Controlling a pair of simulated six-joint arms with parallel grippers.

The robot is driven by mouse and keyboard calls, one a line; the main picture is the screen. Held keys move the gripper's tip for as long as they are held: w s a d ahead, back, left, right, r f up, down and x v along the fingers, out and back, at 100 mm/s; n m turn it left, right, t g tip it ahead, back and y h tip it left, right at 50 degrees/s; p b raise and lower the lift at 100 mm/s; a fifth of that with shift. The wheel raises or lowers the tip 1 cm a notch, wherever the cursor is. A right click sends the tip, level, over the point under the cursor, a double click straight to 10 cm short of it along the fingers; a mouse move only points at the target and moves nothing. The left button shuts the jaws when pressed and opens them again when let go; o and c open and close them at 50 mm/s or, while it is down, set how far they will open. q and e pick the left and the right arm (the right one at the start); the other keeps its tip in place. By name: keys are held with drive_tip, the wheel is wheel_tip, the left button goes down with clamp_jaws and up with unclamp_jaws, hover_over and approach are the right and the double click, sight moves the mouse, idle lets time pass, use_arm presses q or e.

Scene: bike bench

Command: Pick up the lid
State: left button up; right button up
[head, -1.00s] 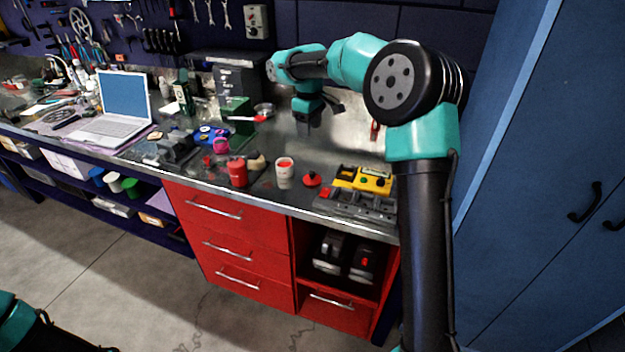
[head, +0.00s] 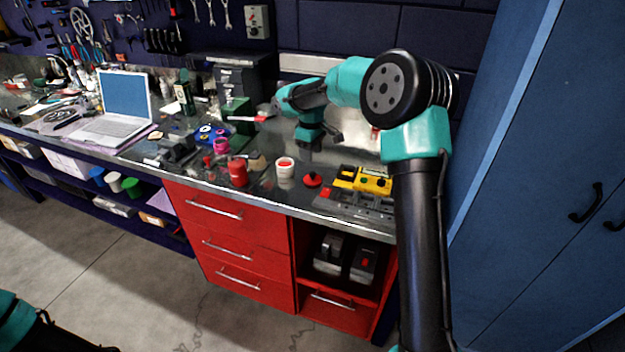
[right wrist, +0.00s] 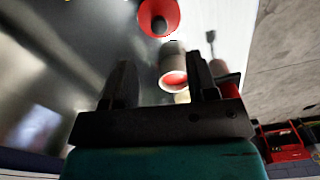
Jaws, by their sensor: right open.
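The lid (head: 313,180) is a small red disc with a knob, lying on the metal bench top near its front edge. In the right wrist view the red lid (right wrist: 165,12) is at the top, beyond the fingertips. My right gripper (head: 309,147) hangs over the bench, behind and above the lid, apart from it. In the right wrist view its two dark fingers (right wrist: 162,82) are spread, with nothing held. My left gripper is out of view.
A white cup with red inside (head: 285,170) stands left of the lid, and a red can (head: 238,174) further left. A yellow and black block (head: 362,180) lies right of the lid. A green box (head: 237,112) and laptop (head: 122,98) are further left.

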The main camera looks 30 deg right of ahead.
sight(312, 172)
drive_tip(key=shift+f, duration=1.7)
drive_tip(key=shift+s+f, duration=0.15)
drive_tip(key=shift+f, duration=2.45)
clamp_jaws()
